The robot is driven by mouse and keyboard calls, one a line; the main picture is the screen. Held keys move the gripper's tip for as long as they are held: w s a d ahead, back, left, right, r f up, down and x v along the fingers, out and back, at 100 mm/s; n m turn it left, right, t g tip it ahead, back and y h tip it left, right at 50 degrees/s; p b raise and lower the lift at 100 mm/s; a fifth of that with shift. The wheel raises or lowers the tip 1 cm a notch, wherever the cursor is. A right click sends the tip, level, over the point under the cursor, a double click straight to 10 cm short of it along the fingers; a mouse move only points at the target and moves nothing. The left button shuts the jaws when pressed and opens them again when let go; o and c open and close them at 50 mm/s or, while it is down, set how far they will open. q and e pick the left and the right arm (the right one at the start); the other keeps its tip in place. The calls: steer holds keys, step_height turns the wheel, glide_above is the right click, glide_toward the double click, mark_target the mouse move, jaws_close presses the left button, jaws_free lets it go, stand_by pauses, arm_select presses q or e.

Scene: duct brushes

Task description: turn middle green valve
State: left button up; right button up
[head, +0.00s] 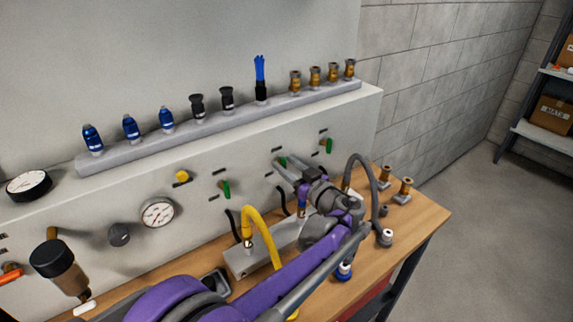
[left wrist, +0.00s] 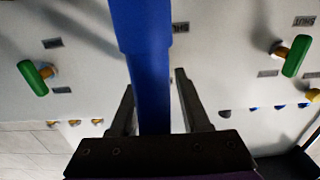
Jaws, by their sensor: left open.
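Three green valve handles are on the pale panel. The left wrist view is upside down and shows two outer green handles (left wrist: 36,78), with the middle one hidden. A blue shaft (left wrist: 145,60) crosses that view between the open fingers (left wrist: 155,100); I cannot tell whether it touches them. My right gripper is not in view.
Below the panel, a yellow hose (head: 262,231) and a dark grey hose (head: 362,163) curve over the wooden bench (head: 418,220). Brass fittings (head: 403,190) stand at the bench's right. A shelf (head: 220,122) above holds several fittings.

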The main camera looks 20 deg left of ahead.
arm_select(q)
steer(key=shift+w+a, duration=0.15)
steer(key=shift+c, duration=0.2)
jaws_close()
steer(key=shift+m, duration=0.4)
steer(key=shift+w+d+f+m+p, duration=0.1)
steer(key=shift+w+f+m, duration=0.15)
steer(key=shift+m, duration=2.6)
steer(key=shift+w+d+f+m+p, duration=0.15)
steer(key=shift+f+m, duration=0.1)
steer(key=shift+m, duration=2.65)
steer(key=shift+w+d+f+m+p, duration=0.15)
steer(key=shift+f+m, duration=0.1)
steer(key=shift+m, duration=2.6)
